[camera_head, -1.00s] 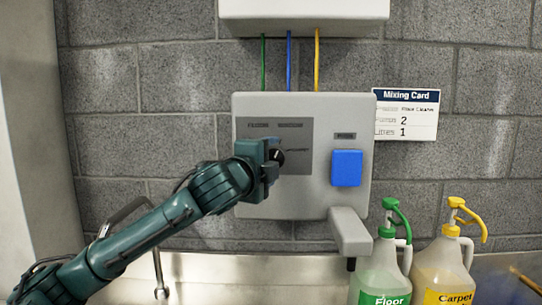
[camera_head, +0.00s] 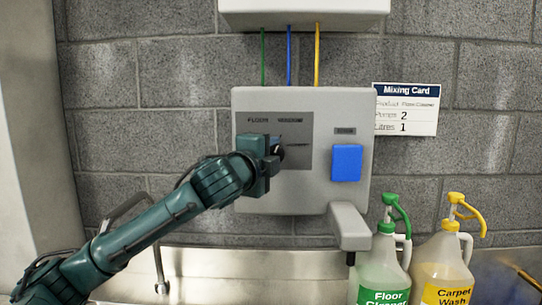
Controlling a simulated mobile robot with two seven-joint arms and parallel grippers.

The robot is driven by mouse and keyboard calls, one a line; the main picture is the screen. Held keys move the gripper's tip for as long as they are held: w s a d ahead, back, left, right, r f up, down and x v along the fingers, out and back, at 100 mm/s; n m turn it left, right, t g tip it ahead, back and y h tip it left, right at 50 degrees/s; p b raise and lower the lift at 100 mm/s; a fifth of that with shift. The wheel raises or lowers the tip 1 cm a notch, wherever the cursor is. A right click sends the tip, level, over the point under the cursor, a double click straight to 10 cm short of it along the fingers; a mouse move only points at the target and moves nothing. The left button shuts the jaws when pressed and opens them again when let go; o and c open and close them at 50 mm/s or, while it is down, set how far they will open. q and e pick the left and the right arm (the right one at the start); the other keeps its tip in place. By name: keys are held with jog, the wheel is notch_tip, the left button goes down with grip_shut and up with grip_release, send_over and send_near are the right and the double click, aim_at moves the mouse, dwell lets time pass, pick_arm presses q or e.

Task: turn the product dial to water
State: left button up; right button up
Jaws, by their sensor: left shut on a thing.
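The grey dispenser box (camera_head: 350,110) hangs on the block wall. Its dark dial panel (camera_head: 297,127) carries small labels; one at the top left seems to read FLOOR, and the others are too small to read surely. The black product dial (camera_head: 279,152) is mostly hidden behind my left gripper (camera_head: 274,156). The gripper reaches in from the left and is shut on the dial. Which label the dial points to is hidden. My right gripper is not in view.
A blue button (camera_head: 347,163) sits right of the panel, above a grey spout (camera_head: 349,226). Floor cleaner (camera_head: 384,270) and carpet wash (camera_head: 442,268) bottles stand at the lower right. A mixing card (camera_head: 406,110) is on the wall. A steel tap (camera_head: 159,270) stands at the lower left.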

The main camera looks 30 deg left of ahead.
pick_arm(q)
jog(key=shift+f, duration=0.1)
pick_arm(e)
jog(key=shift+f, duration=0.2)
pick_arm(q)
jog(key=n+y+b, duration=0.3)
jog(key=n+b, duration=0.1)
jog(key=n, duration=0.3)
jog(key=n+t+y+b, duration=0.1)
jog(key=n+y+b, duration=0.2)
jog(key=n+b, duration=0.2)
jog(key=n+t+y+b, duration=0.1)
jog(key=n+b, duration=0.3)
jog(key=n, duration=0.6)
jog(key=shift+w+d+f+y, duration=0.15)
jog(key=shift+d+f+y, duration=0.15)
jog(key=shift+y, duration=0.6)
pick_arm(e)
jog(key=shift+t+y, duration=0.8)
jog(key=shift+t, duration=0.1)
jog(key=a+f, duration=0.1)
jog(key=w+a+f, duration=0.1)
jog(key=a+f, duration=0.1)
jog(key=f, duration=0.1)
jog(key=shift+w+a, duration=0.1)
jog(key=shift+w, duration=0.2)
pick_arm(q)
jog(key=shift+r+n, duration=0.1)
jog(key=shift+n, duration=0.3)
